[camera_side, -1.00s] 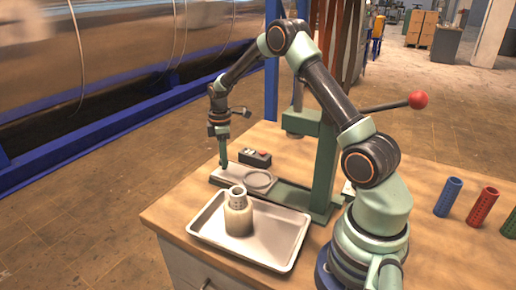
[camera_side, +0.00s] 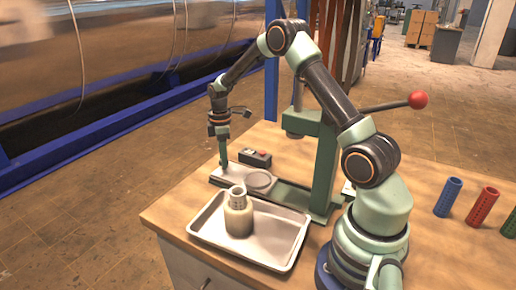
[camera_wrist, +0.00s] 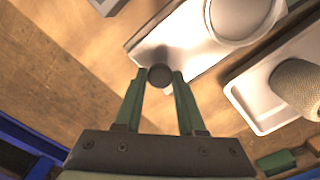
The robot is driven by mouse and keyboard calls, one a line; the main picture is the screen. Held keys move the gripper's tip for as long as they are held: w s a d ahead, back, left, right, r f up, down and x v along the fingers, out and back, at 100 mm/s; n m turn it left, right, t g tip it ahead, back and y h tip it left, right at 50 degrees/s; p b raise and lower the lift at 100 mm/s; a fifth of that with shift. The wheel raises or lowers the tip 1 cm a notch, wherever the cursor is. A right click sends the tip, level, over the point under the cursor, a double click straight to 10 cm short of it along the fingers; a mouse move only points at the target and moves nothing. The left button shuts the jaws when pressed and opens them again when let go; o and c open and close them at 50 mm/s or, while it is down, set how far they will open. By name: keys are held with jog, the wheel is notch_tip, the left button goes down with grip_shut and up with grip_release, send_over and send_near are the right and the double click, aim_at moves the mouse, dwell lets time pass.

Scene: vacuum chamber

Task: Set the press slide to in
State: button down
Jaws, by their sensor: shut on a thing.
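The press slide (camera_side: 232,175) is a pale flat plate with a round dish (camera_side: 258,180). It lies on the green press base and sits toward the end away from the column, with the dish to the left of the ram. In the wrist view the slide (camera_wrist: 188,48) runs to the upper right, and a dark round knob (camera_wrist: 159,76) stands at its near end. My gripper (camera_wrist: 159,74) has its two green fingers on either side of the knob, shut on it. In the side view my gripper (camera_side: 223,163) points down at the slide's far left end.
The green press column (camera_side: 325,165) with its ram (camera_side: 294,128) and red-balled lever (camera_side: 418,99) stands right of the slide. A metal tray (camera_side: 275,250) with a pale bottle (camera_side: 238,215) lies in front. A small control box (camera_side: 255,157) stands behind. Coloured cylinders stand far right.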

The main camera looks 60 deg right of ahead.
jog(key=shift+r, duration=0.1)
send_over(255, 180)
dwell(0.6)
jog(key=c, duration=0.5)
grip_release()
jog(key=shift+w, duration=0.1)
jog(key=shift+r, duration=0.4)
notch_tip(255, 180, up, 11)
